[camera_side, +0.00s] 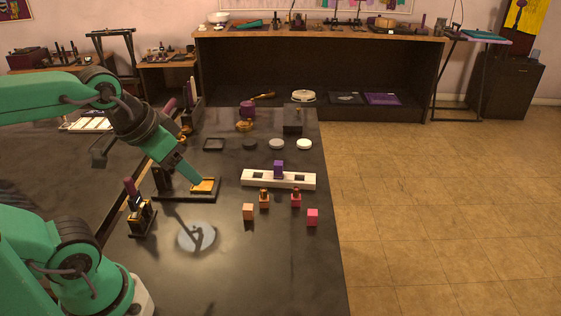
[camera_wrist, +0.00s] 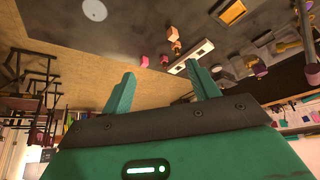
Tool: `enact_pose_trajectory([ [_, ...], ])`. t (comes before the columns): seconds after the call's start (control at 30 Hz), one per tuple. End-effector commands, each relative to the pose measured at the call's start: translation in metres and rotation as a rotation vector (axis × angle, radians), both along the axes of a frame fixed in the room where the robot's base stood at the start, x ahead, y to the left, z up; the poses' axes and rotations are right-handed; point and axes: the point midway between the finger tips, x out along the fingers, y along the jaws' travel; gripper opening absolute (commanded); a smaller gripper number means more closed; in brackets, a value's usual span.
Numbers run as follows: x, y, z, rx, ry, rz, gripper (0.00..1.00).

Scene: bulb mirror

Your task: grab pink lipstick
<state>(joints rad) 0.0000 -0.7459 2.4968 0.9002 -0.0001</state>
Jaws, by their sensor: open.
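The pink lipstick (camera_side: 296,198) stands upright on the dark table in front of the white rack; it is small in the wrist view (camera_wrist: 164,59). A pink block, perhaps its cap (camera_side: 312,217), stands in front of it to the right and also shows in the wrist view (camera_wrist: 145,61). My gripper (camera_side: 199,181) is above the table, left of the pink lipstick and apart from it. In the wrist view its two green fingers (camera_wrist: 163,85) are spread with nothing between them.
An orange lipstick (camera_side: 265,199) and orange block (camera_side: 249,211) stand left of the pink lipstick. The white rack (camera_side: 250,178) holds a purple item (camera_side: 278,169). A black stand (camera_side: 170,196) with a gold plate is near my gripper. A round mirror (camera_side: 196,235) lies at front left.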

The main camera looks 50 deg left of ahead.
Motion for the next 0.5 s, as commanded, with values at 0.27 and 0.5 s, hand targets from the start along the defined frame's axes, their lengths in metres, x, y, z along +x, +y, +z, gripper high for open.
enact_pose_trajectory([
  [0.27,0.018,-0.001,0.005,-0.001,0.033,0.000,0.60],
  [0.5,0.055,-0.002,0.011,-0.004,0.093,0.000,0.60],
])
